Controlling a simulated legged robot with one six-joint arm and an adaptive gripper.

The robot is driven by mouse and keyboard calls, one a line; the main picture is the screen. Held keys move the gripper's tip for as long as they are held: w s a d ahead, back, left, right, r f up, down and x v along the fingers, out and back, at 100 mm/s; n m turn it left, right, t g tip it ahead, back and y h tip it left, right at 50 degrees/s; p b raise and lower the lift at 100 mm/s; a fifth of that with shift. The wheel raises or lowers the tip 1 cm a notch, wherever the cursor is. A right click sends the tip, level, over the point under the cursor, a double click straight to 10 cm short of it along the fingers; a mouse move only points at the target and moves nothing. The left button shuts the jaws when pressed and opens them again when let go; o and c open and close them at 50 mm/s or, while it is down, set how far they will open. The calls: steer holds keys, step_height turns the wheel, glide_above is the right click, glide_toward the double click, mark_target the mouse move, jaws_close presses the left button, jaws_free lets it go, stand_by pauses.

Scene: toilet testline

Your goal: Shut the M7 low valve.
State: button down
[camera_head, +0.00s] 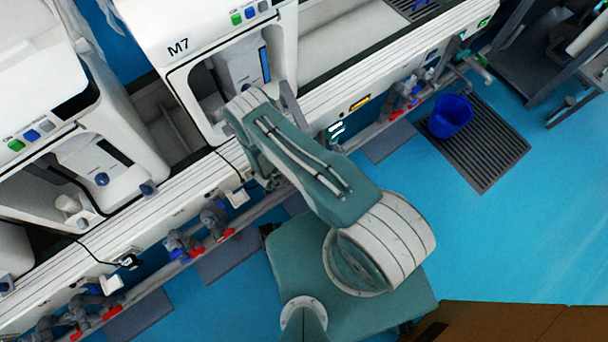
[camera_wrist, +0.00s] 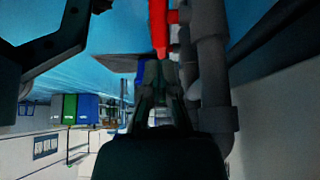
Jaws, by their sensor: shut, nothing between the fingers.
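The machine marked M7 (camera_head: 178,48) stands at the upper middle in the head view. My arm reaches across its front edge and hides the pipework below it; my gripper is hidden there. In the wrist view my gripper (camera_wrist: 160,68) is shut and empty, its fingers pointing up the picture. A red valve handle (camera_wrist: 158,28) lies just beyond the fingertips, beside grey pipes (camera_wrist: 210,65). A small blue part (camera_wrist: 140,70) shows left of the fingers. I cannot tell whether the fingers touch the red handle, nor which valve it belongs to.
Grey pipes with red and blue valve handles (camera_head: 185,247) run below the bench's front edge. More valves (camera_head: 400,100) lie to the right. A blue bucket (camera_head: 450,116) stands on a dark floor grate (camera_head: 490,150). A brown box (camera_head: 510,322) is at the lower right. Blue floor (camera_head: 545,220) is clear at the right.

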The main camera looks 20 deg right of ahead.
steer(key=x, duration=0.5)
steer(key=shift+w+d+f, duration=0.1)
steer(key=shift+d+f, duration=0.05)
steer(key=shift+d, duration=0.25)
steer(key=shift+w+d+f, duration=0.1)
steer(key=shift+d+f, duration=0.15)
steer(key=shift+f, duration=0.1)
steer(key=shift+d, duration=0.1)
steer(key=shift+w+d, duration=0.1)
steer(key=shift+d, duration=0.05)
